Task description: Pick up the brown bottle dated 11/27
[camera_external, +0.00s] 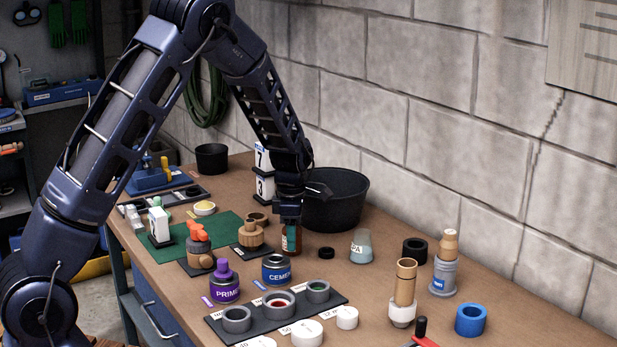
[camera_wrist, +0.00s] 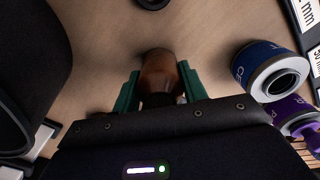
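A brown bottle (camera_wrist: 160,75) lies between the green fingers of my gripper (camera_wrist: 160,86) in the wrist view. One finger is on each side, very close to the glass. I cannot tell whether both press on it. In the external view the brown bottle (camera_external: 297,241) stands on the bench, partly hidden behind my gripper (camera_external: 290,228), which points straight down at it. A reddish label patch shows, but no date can be read. The bottle's base appears to be at the bench top.
A blue CEMENT can (camera_external: 277,270) and a purple PRIMER can (camera_external: 224,289) stand in front of the bottle. A large black bucket (camera_external: 352,205) is just behind.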

